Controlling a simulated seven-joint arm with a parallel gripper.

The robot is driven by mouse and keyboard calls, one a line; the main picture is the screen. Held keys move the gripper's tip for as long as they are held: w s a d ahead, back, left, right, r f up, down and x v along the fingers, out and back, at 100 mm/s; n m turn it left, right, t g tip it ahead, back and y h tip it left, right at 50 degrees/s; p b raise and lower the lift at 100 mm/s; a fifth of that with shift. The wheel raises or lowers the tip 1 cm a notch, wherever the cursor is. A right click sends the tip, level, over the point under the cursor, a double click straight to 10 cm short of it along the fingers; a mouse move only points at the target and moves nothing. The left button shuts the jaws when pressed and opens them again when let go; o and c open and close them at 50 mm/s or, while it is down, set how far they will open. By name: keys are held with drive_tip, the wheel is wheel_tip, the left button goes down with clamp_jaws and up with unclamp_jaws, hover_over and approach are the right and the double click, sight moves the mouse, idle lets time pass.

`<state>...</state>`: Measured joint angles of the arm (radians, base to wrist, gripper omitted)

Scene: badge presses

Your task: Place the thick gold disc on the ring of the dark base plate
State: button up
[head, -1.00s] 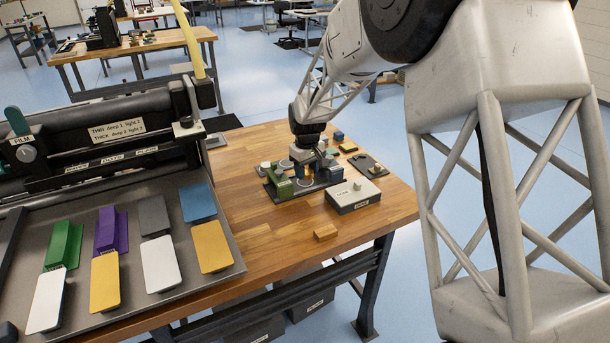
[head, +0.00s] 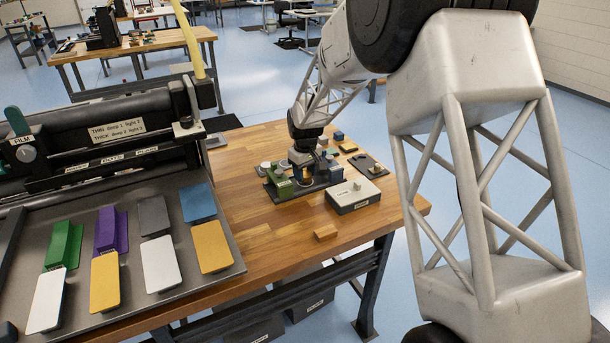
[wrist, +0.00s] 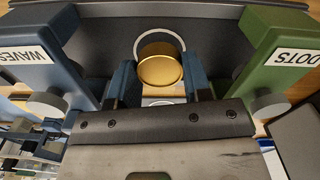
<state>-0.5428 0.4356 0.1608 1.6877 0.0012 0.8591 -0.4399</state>
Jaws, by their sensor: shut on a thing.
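The thick gold disc (wrist: 160,70) is between the two fingers of my gripper (wrist: 161,80) in the wrist view, and the gripper is shut on it. The dark base plate (wrist: 100,32) lies beyond it. The plate's pale ring (wrist: 179,41) shows as an arc past the disc's far edge; the disc hides part of it. I cannot tell whether the disc touches the plate.
A blue press labelled WAVES (wrist: 35,55) stands left of the fingers and a green press labelled DOTS (wrist: 277,60) right. A pale-topped box (head: 352,194) and a small wooden block (head: 326,232) are nearby on the table.

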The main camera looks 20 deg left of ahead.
sight(305, 174)
drive_tip(key=shift+f, duration=0.5)
drive_tip(key=shift+f, duration=0.15)
drive_tip(key=o, duration=0.9)
drive_tip(key=shift+o, duration=0.2)
wheel_tip(305, 174, up, 12)
idle(0.6)
drive_tip(key=shift+r, duration=0.2)
